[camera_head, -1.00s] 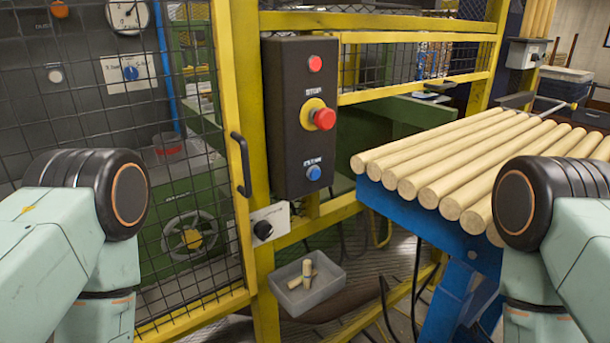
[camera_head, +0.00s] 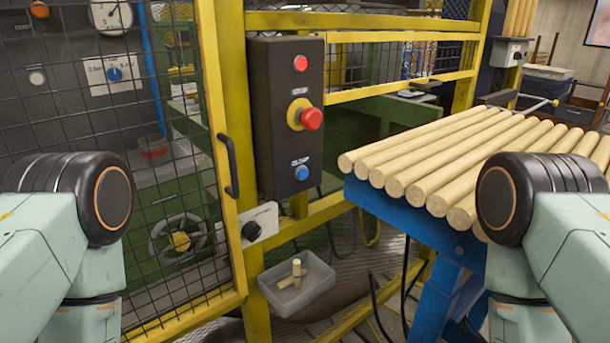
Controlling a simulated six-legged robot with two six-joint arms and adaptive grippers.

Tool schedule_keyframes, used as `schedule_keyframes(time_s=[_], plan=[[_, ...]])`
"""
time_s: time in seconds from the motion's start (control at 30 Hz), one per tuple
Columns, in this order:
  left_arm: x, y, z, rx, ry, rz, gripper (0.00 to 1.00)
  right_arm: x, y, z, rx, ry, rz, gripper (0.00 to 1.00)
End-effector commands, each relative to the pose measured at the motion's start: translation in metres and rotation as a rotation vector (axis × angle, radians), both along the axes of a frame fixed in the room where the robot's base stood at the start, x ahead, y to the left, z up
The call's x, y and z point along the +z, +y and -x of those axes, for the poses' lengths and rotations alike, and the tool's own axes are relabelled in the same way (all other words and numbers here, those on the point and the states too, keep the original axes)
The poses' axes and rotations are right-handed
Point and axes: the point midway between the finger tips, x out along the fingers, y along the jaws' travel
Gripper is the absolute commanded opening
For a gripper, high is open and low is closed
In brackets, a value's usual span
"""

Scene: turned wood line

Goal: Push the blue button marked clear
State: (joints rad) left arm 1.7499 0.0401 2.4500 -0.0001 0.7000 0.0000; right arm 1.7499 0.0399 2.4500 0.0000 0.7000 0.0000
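The blue button (camera_head: 301,173) is the lowest control on a dark control box (camera_head: 277,130) fixed to a yellow post. A small white label sits just above the button; its lettering is too small to read surely. Above it are a large red mushroom button on a yellow collar (camera_head: 304,115) and a small red button (camera_head: 300,63). My two arms show at the left and right edges, well apart from the box. Neither gripper is in view.
A yellow mesh door with a black handle (camera_head: 228,166) stands left of the box. A blue stand (camera_head: 411,214) with several wooden rods (camera_head: 440,155) is at the right. A grey bin (camera_head: 297,284) with wooden pieces sits below. The space before the box is clear.

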Motion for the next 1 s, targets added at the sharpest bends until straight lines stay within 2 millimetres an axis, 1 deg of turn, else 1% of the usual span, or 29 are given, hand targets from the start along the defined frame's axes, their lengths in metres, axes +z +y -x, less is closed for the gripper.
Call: schedule_keyframes(time_s=[0.03,0.37,1.0], plan=[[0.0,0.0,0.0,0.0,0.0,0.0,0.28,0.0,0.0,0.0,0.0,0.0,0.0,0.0],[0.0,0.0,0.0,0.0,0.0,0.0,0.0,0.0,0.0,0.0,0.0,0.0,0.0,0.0],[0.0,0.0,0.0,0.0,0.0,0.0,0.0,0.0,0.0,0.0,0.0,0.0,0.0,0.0]])
